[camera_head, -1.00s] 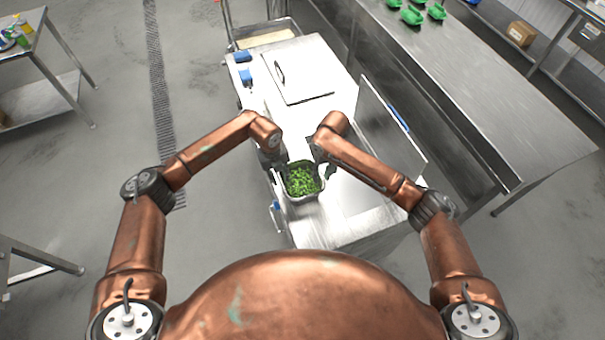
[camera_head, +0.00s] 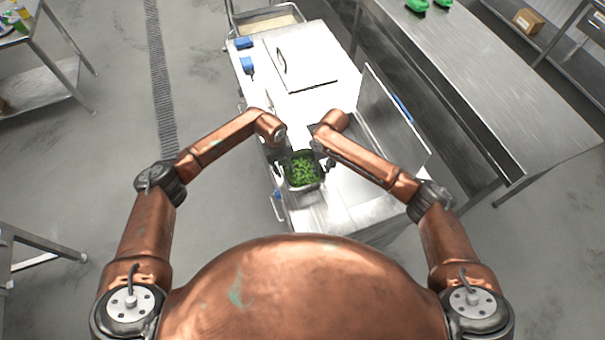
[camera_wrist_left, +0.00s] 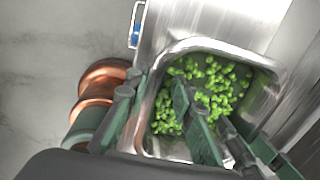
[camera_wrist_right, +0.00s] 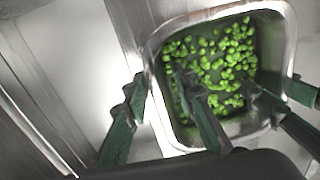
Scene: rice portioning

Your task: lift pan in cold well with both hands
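A metal pan of green pieces (camera_head: 289,184) is near the front end of the steel counter. My left gripper (camera_head: 283,164) is at its left side and my right gripper (camera_head: 328,166) at its right side. In the left wrist view the pan's rim (camera_wrist_left: 152,112) passes between the spread fingers of the left gripper (camera_wrist_left: 155,92), one outside and one over the contents. The right wrist view shows the right gripper (camera_wrist_right: 158,85) likewise apart across the opposite rim (camera_wrist_right: 154,92). Any finger contact with the walls is hidden. I cannot tell whether the pan is raised.
A white lid or board with a handle (camera_head: 310,70) and blue items (camera_head: 246,65) lie on the counter's far part. An upright panel (camera_head: 385,110) stands right of my right arm. A long steel table (camera_head: 480,90) runs along the right.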

